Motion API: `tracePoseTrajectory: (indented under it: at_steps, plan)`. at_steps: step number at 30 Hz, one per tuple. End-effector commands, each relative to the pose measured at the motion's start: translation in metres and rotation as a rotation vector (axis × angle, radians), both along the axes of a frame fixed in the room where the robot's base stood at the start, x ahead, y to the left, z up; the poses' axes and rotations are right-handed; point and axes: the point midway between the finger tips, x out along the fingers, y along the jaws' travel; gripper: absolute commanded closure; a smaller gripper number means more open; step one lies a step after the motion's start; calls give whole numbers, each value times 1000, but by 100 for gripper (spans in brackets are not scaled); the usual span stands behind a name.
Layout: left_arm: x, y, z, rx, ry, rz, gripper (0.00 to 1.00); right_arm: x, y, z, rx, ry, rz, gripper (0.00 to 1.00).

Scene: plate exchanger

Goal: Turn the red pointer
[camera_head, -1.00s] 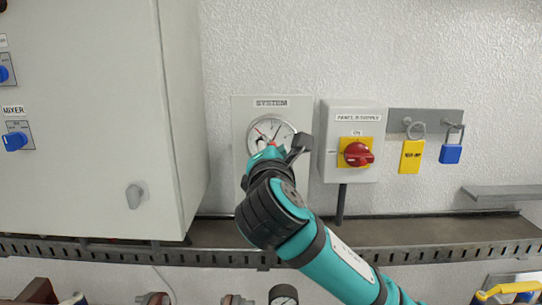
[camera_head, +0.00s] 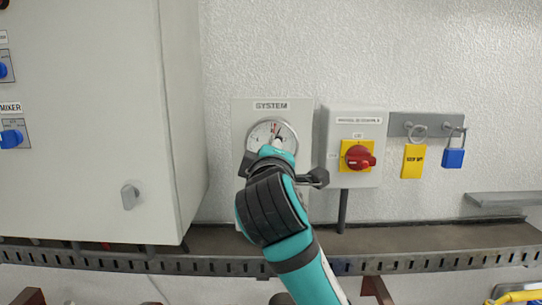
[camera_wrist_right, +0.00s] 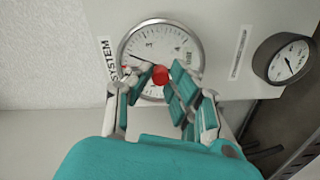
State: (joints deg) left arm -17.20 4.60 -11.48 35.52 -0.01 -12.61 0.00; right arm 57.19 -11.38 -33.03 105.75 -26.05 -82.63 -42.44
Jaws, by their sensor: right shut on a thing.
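The round white gauge (camera_head: 265,130) is on a grey panel labelled SYSTEM, and its upper face shows above my right gripper. In the right wrist view the gauge dial (camera_wrist_right: 150,38) fills the upper middle, with a thin dark needle pointing left. The red pointer's round knob (camera_wrist_right: 160,74) sits at the dial's centre between the fingertips of my right gripper (camera_wrist_right: 161,80). The fingers are closed on the knob from both sides. In the head view the fingertips and knob are mostly hidden behind my teal wrist. My left gripper is not in view.
A red rotary switch (camera_head: 359,157) on a grey box is just right of the gauge. A large grey cabinet (camera_head: 95,80) stands left. A slotted metal rail (camera_head: 190,264) runs below. A second gauge (camera_wrist_right: 288,60) shows in the wrist view.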

Motion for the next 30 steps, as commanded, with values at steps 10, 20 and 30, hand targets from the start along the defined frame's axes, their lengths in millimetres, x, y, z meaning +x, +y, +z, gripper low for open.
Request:
tracePoseTrajectory:
  at_steps: [10, 20, 30]
  plan:
    - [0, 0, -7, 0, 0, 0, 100, 1, 1, -4, 229, 9, 1, 100]
    - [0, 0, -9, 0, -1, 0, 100, 1, 1, -4, 315, 11, 0, 100]
    - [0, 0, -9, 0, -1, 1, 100, 1, 1, -5, 322, 12, 0, 100]
